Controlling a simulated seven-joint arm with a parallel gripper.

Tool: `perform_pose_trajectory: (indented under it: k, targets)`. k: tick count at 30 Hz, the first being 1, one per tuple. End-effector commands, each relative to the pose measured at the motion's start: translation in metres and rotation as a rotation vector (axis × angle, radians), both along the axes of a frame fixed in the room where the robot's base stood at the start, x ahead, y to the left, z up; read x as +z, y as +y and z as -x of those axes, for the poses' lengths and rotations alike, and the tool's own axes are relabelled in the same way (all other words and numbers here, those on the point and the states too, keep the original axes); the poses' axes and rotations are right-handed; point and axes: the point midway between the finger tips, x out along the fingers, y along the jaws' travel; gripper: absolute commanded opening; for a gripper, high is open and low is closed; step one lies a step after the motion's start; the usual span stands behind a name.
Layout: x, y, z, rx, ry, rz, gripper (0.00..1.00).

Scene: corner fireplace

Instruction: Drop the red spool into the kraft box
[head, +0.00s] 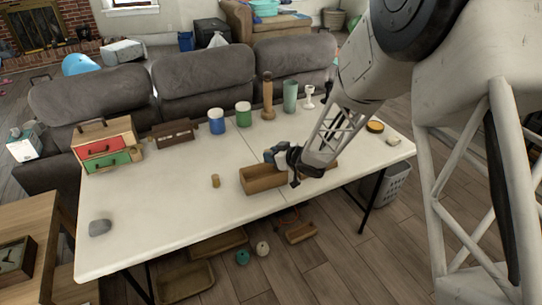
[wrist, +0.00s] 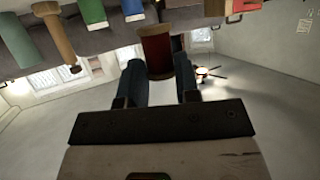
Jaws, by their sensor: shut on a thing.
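The red spool (wrist: 157,48) is between the two blue fingers of my gripper (wrist: 158,68) in the wrist view. My gripper is shut on it. In the head view my gripper (head: 272,153) is low over the table at the back edge of an open brown box, which looks like the kraft box (head: 262,183). The spool cannot be made out in the head view. Whether the fingertips are over the box opening or just behind it is hard to tell.
A white table (head: 180,225) carries a small tan cylinder (head: 215,181), a grey stone-like lump (head: 100,227), a drawer unit (head: 105,148), a blue jar (head: 217,121), a green jar (head: 243,114) and a wooden post (head: 267,97). Another brown piece (head: 326,166) shows right of my gripper.

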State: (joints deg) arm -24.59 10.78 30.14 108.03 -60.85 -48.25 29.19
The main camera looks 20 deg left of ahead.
Motion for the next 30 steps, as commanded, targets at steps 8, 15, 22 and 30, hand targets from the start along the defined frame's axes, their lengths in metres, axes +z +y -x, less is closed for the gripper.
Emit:
perform_pose_trajectory:
  k: [8,15,22,30]
  targets:
    - [-0.006,0.000,0.000,0.000,0.001,0.000,0.08]
    - [-0.023,0.000,0.000,0.001,0.001,0.000,0.08]
    - [-0.044,0.000,0.000,-0.001,0.002,0.000,0.08]
    - [-0.058,0.000,0.000,0.001,0.000,0.000,0.08]
